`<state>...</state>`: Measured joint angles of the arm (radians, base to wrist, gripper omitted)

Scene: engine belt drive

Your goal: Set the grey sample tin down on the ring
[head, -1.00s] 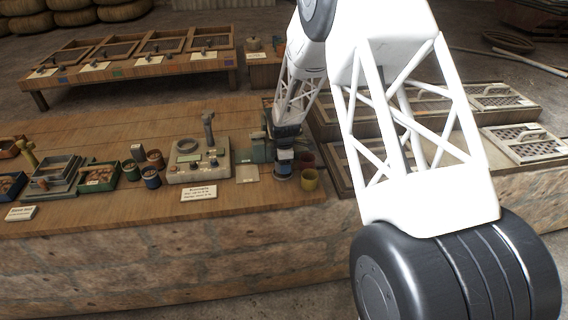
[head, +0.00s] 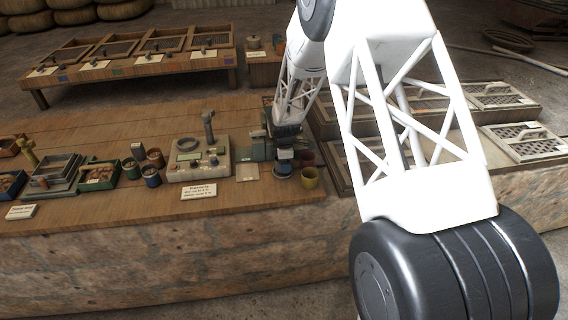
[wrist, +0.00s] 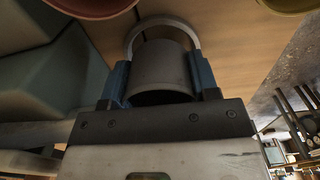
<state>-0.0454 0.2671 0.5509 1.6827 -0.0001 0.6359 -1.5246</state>
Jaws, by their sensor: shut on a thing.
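The grey sample tin (wrist: 160,73) is held between the two blue fingers of my gripper (wrist: 161,82) in the wrist view. A pale grey ring (wrist: 163,22) shows as an arc around the far side of the tin, against the wooden bench top. The tin hides the rest of the ring, and I cannot tell whether the two touch. In the head view my gripper (head: 284,157) is low over the bench, just left of the yellow pot; the tin is too small there to make out clearly.
A yellow pot (head: 310,178) and a reddish pot (head: 306,158) stand close on the right. A grey-green device (head: 258,148) stands close on the left, with a control box (head: 199,165) beyond it. Bare wood lies toward the bench's front edge.

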